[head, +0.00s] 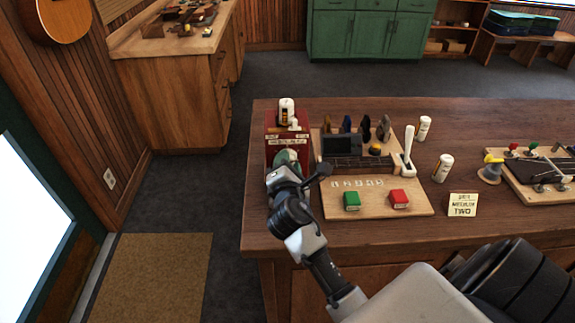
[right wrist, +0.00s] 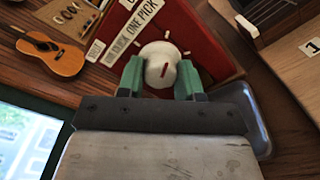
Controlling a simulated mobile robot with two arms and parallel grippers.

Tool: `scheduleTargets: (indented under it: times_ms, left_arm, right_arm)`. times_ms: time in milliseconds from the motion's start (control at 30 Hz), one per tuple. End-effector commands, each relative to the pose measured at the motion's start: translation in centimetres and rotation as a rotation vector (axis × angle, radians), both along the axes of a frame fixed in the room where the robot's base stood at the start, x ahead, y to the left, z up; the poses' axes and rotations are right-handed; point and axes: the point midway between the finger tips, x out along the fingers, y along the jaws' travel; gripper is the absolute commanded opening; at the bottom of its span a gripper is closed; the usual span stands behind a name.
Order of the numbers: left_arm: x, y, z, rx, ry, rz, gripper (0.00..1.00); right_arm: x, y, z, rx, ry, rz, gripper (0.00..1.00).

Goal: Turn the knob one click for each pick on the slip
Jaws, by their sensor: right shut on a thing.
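The knob (right wrist: 159,62) is a white round dial with a red mark on its face. It sits on the red box (head: 273,148) at the left of the counter. My right gripper (right wrist: 160,76) has its green fingertips on both sides of the knob and is shut on it. In the head view this gripper (head: 287,163) hides most of the knob. My left gripper is not in view.
Another board (head: 540,182) lies far right. The counter's left edge is close to the box.

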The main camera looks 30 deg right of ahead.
Motion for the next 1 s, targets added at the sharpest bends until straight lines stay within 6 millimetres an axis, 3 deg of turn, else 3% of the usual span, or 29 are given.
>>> scheduleTargets:
  times_ms: [1000]
  left_arm:
    - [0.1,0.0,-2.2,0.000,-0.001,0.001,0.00]
  right_arm:
    - [0.0,-0.1,0.0,0.757,-0.466,-0.001,0.12]
